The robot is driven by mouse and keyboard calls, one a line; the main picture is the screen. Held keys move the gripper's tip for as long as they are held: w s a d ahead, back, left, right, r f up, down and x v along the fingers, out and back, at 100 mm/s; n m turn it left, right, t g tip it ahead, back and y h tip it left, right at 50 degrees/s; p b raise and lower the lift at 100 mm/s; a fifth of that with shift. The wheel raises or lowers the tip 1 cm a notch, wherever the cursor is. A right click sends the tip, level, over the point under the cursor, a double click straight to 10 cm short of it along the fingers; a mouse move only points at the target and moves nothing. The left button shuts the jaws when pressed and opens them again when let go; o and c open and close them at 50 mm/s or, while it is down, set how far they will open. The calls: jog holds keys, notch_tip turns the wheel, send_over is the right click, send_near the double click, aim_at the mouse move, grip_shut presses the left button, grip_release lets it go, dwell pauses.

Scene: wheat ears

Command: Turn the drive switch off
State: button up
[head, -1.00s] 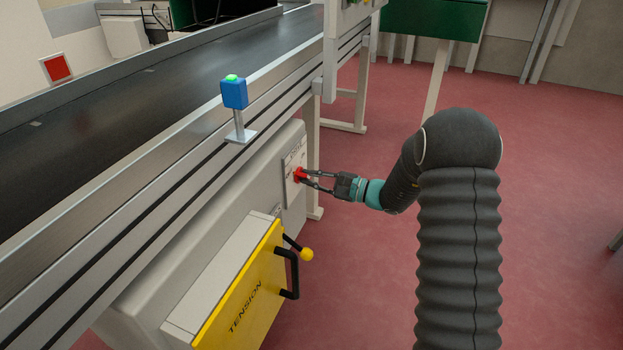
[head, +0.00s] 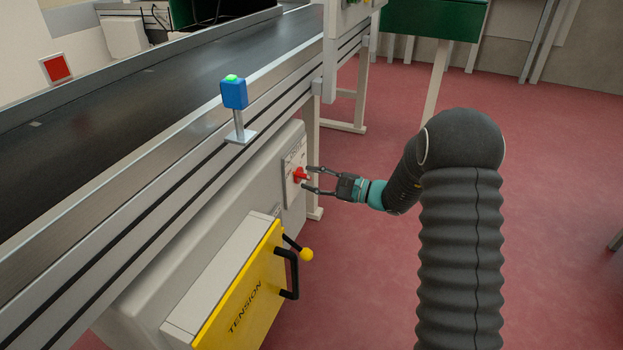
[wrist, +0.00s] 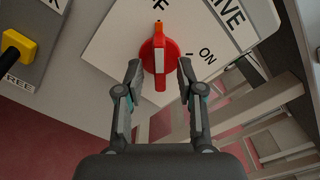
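The drive switch is a red rotary knob (head: 301,175) on a pale panel (head: 289,186) at the side of the conveyor. In the wrist view the knob (wrist: 159,60) has an orange-tipped pointer aimed at a partly cut-off label ending in "F". My gripper (head: 306,178) is open, with one finger on each side of the knob. In the wrist view a gap shows between each finger and the knob's grip.
A yellow TENSION panel (head: 252,291) with a black handle and yellow-knobbed lever stands below left of the switch. A blue box with a green button (head: 234,93) stands on the conveyor's edge (head: 205,152).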

jog(key=v, duration=1.1)
jog(key=shift+d, duration=0.25)
